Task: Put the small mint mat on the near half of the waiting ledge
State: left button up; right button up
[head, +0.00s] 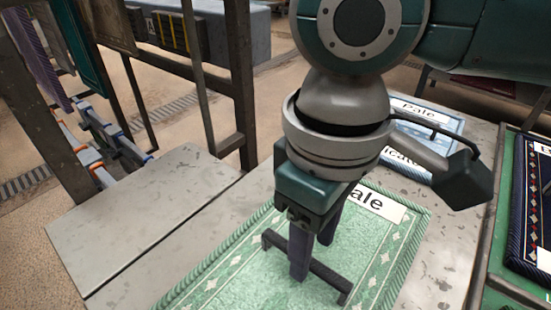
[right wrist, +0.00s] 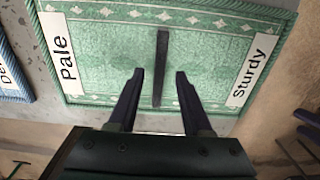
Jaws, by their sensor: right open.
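The mint mat (head: 388,243) lies flat on a grey worn metal surface (head: 440,255), with a dark bar handle (head: 335,283) across its middle. In the right wrist view the mat (right wrist: 105,75) carries labels reading "Pale" and "Sturdy". My right gripper (head: 313,258) is open and low over the mat, pointing down. In the right wrist view its fingers (right wrist: 158,76) stand on either side of the handle (right wrist: 162,50), with gaps between. A lower grey metal shelf (head: 140,205) lies to the left; I cannot tell if it is the waiting ledge. My left gripper is not in view.
A light blue mat (head: 440,122) with "Pale" and "Delicate" labels lies behind my right arm. A dark navy mat (head: 537,200) lies in a green-edged tray (head: 487,285) at the right. A dark metal rack (head: 240,75) with hanging mats stands at the back left. The left shelf is bare.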

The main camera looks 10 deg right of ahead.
notch_tip(320, 180, up, 7)
jog(key=p, duration=0.1)
jog(key=s+a+f+t+y, duration=0.1)
jog(key=s+a+y, duration=0.35)
jog(key=a, duration=0.25)
jog(key=s+d+f+m+t+h, duration=0.1)
jog(key=s+d+m, duration=0.1)
jog(key=d, duration=0.3)
jog(key=s+d+f+m+h, duration=0.1)
jog(key=s+d+f+h, duration=0.1)
jog(key=d, duration=0.4)
jog(key=s+d+f+m+t+h, duration=0.1)
jog(key=s+d+f+m, duration=0.1)
jog(key=d, duration=0.3)
jog(key=shift+s+d+m+t, duration=0.2)
jog(key=shift+s+m+t, duration=0.1)
jog(key=shift+s, duration=0.6)
jog(key=shift+r+p, duration=0.1)
jog(key=shift+p, duration=0.25)
notch_tip(320, 180, up, 52)
jog(key=p, duration=5.2)
jog(key=shift+r, duration=0.1)
